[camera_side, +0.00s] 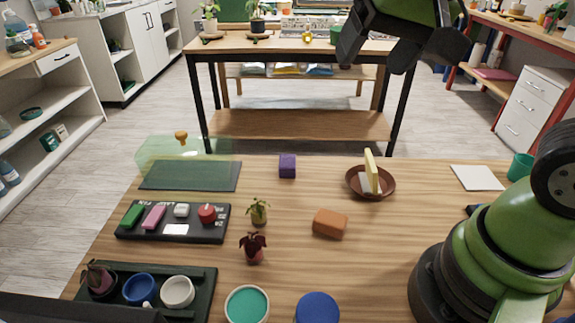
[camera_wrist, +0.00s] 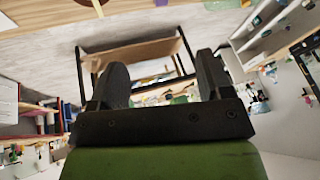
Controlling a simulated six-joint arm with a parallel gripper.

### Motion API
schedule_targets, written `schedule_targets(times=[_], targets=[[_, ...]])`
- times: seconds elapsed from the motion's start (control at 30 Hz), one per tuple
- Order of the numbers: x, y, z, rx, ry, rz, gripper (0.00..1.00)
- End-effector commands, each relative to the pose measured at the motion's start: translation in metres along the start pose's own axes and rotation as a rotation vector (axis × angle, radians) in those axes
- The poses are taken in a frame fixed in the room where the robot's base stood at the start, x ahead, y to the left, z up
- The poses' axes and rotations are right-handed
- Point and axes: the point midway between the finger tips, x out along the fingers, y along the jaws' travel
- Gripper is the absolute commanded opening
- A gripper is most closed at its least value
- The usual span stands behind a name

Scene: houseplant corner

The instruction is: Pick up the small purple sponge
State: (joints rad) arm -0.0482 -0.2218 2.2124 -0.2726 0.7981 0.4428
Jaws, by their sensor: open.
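The small purple sponge (camera_side: 287,166) stands on the wooden table near its far edge, between the dark green mat and the brown saucer. Nothing touches it. My gripper (camera_side: 374,58) is high above the far side of the table, up and to the right of the sponge, and well apart from it. In the wrist view my gripper (camera_wrist: 162,80) shows two dark fingers spread apart with nothing between them. A purple patch (camera_wrist: 97,8) shows at the top edge of the wrist view; I cannot tell if it is the sponge.
A brown saucer (camera_side: 386,191) holding upright pale pieces is right of the sponge. A dark mat (camera_side: 165,177) with a clear green box (camera_side: 160,150) is left. An orange-brown block (camera_side: 330,223), small plants (camera_side: 258,211) and a black tray (camera_side: 128,234) are nearer. Bare wood surrounds the sponge.

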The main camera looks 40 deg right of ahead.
Motion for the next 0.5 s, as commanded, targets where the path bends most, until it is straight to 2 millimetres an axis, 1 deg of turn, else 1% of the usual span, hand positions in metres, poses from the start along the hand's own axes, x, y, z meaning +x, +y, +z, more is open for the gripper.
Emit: schedule_targets(times=[0.03,0.1,0.17,0.23,0.37,0.4,0.5], targets=[[0.017,-0.005,-0.011,0.016,-0.013,0.041,0.72],[0.040,-0.011,-0.024,0.042,-0.015,0.088,0.72],[0.061,-0.016,-0.034,0.061,-0.015,0.126,0.72],[0.088,-0.022,-0.043,0.082,-0.013,0.166,0.72],[0.143,-0.030,-0.051,0.112,-0.006,0.231,0.72],[0.160,-0.032,-0.052,0.120,-0.003,0.246,0.72],[0.198,-0.034,-0.050,0.136,0.002,0.278,0.72]])
